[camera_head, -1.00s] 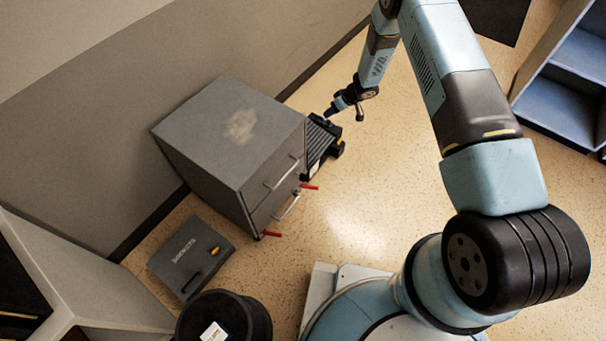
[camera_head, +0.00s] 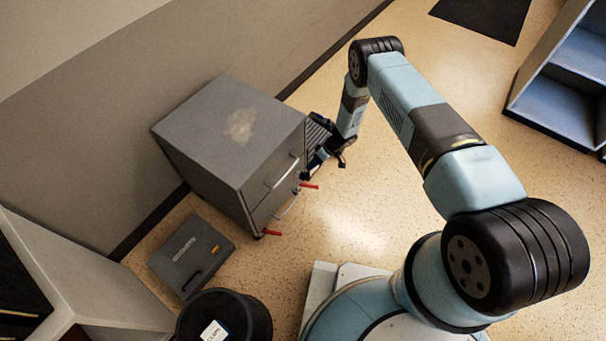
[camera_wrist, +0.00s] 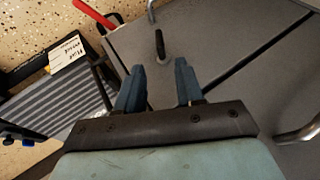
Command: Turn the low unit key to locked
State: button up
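The low unit is a grey two-drawer cabinet (camera_head: 225,130) against the wall, with bar handles on its front. In the wrist view its grey front (camera_wrist: 225,40) fills the upper right. A small dark upright piece, which looks like the key (camera_wrist: 159,44), stands out from that front, ahead of the gap between my fingers. Its turned position is hard to read. My gripper (camera_wrist: 158,85) is open with two blue fingers apart and nothing between them. In the head view my gripper (camera_head: 313,166) is beside the cabinet's front right edge; the key cannot be made out there.
A dark ribbed unit with a label (camera_wrist: 66,54) stands close beside the cabinet. A grey case (camera_head: 190,256) and black bin (camera_head: 225,318) are nearby.

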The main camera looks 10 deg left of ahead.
aim_at(304, 173)
jog(key=x, duration=0.8)
